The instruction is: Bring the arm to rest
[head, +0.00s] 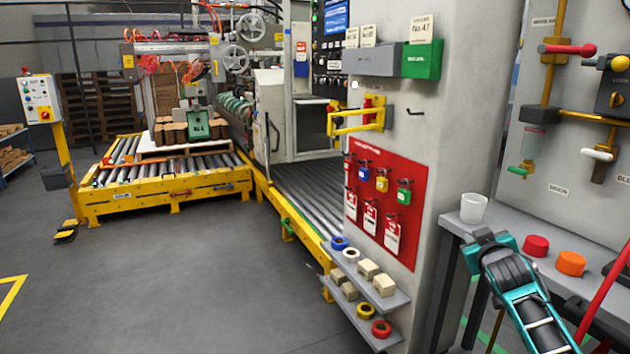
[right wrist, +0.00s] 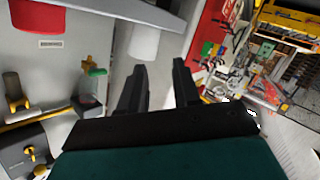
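My right arm comes in at the lower right of the head view, with its gripper (head: 485,240) just in front of the grey ledge. In the right wrist view its two dark fingers (right wrist: 159,66) stand apart with nothing between them. A white cup (head: 474,208) stands upright on the ledge, just beyond the gripper. It also shows past the fingertips in the right wrist view (right wrist: 145,42), apart from them as far as I can tell. My left arm and gripper are not in view.
The grey ledge (head: 452,224) holds a red (head: 536,245) and an orange round piece (head: 570,263) beside my arm. A panel with levers stands behind it. A red lockout board (head: 385,200) and small shelves (head: 372,285) are to the left. The floor (head: 190,270) further left is open.

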